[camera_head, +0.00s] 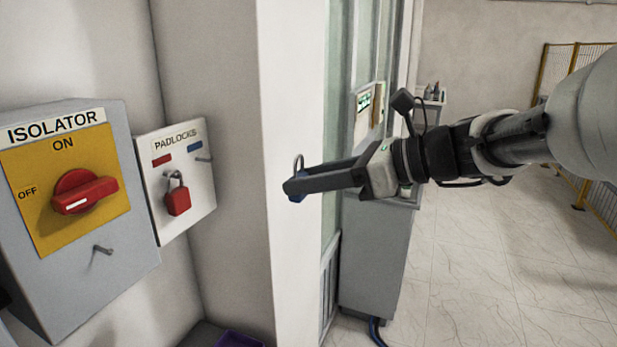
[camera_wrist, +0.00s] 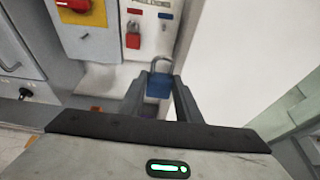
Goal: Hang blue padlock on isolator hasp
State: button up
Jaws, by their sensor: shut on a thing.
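My gripper (camera_head: 296,186) is shut on the blue padlock (camera_wrist: 159,84), with the shackle pointing up above the fingers. In the head view only the shackle and a bit of the blue padlock (camera_head: 292,193) show past the fingertips. My gripper (camera_wrist: 158,86) holds it in front of the white pillar, right of the padlock board. The isolator (camera_head: 65,200) is a grey box at the left with a yellow plate. Its red rotary handle (camera_head: 84,192) lies nearly level, its white mark at the left end. A small metal hasp (camera_head: 102,249) sticks out below the yellow plate.
The padlock board (camera_head: 152,190) beside the isolator carries a red padlock (camera_head: 177,200) on one peg; the peg under the blue label (camera_head: 203,159) is bare. The white pillar (camera_head: 290,120) stands close behind my gripper. A grey cabinet (camera_head: 375,260) stands beyond.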

jog(key=shift+s+d+p, duration=0.15)
jog(key=shift+s+d, duration=0.2)
jog(key=shift+d, duration=0.55)
jog(key=shift+s+d+p, duration=0.1)
jog(key=shift+s+d, duration=0.3)
jog(key=shift+d, duration=0.45)
jog(key=shift+s+d+p, duration=0.15)
jog(key=shift+s+d, duration=0.2)
jog(key=shift+d, duration=0.55)
